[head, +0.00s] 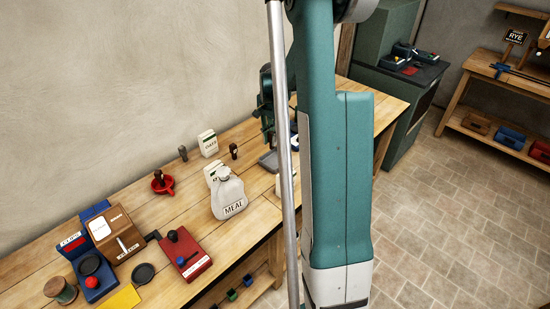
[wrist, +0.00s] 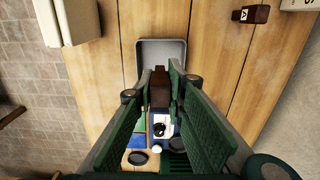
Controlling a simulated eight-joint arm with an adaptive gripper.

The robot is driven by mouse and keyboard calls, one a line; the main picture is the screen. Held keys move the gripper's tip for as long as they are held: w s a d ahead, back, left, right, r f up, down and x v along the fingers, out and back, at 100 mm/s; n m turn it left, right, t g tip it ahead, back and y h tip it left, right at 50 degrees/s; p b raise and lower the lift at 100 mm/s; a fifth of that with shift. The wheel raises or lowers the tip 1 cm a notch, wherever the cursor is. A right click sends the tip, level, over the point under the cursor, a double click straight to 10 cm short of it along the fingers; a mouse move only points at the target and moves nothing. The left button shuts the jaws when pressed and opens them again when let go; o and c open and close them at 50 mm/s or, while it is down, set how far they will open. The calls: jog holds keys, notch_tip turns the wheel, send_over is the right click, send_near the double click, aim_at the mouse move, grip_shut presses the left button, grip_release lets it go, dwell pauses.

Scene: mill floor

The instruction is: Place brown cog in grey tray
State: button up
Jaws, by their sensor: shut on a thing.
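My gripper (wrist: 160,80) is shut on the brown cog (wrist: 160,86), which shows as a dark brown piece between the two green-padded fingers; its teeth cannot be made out. The grey tray (wrist: 178,43) lies on the wooden bench just beyond the fingertips in the wrist view. The cog appears in front of the tray's near part; its height above the bench is hard to tell. In the head view the tray (head: 268,160) shows partly, beside my gripper (head: 266,120) and my arm, which hides part of the bench.
A white meal sack (head: 229,197) stands left of the tray on the bench (head: 185,215), with white cartons (head: 208,143) behind it. A small dark brown block (wrist: 251,14) lies right of the tray. A red device (head: 185,254) and a brown box (head: 115,236) crowd the near left.

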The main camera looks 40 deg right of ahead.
jog(key=shift+w+d, duration=0.15)
jog(key=shift+d, duration=1)
send_near(275, 162)
jog(key=shift+f, duration=1.9)
jog(key=shift+f, duration=0.15)
jog(key=o, duration=0.8)
jog(key=shift+c, duration=0.2)
